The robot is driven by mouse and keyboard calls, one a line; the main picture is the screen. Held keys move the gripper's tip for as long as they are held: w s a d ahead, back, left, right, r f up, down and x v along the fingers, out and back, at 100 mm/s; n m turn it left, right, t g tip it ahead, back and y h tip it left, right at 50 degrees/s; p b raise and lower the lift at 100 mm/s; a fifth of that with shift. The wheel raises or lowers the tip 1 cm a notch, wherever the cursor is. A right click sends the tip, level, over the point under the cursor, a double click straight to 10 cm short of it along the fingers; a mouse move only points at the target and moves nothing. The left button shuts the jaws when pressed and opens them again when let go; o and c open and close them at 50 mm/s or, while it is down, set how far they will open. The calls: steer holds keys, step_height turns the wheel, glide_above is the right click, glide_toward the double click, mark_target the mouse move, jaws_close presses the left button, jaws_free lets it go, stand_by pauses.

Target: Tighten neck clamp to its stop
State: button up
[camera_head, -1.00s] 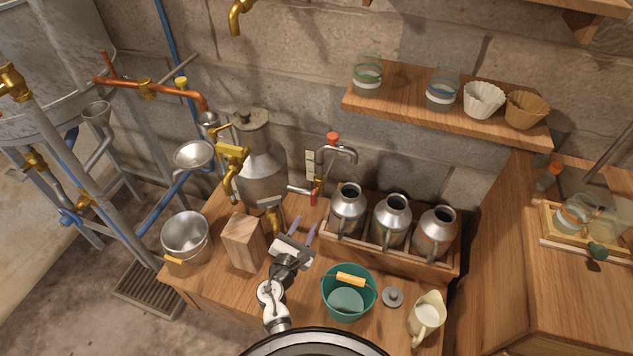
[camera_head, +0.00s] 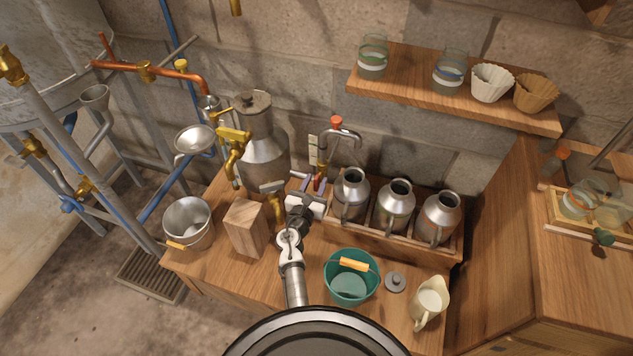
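My gripper (camera_head: 313,183) is over the back of the bench, at the left end of the can crate. The gripper body hides the lower part of this fitting. A steel vessel (camera_head: 264,150) with a narrow neck and lid stands left of the gripper, with brass valve parts (camera_head: 234,140) in front of it. I cannot tell for certain which part is the neck clamp.
A wooden crate (camera_head: 447,251) holds three metal cans, close right of my gripper. A wood block (camera_head: 244,229) and steel bucket (camera_head: 187,223) stand left. A green bucket (camera_head: 350,283), grey lid (camera_head: 395,282) and cream jug (camera_head: 429,301) stand front right. A shelf (camera_head: 400,84) hangs above.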

steer(key=shift+w+d, duration=0.2)
steer(key=shift+w, duration=0.5)
jaws_close()
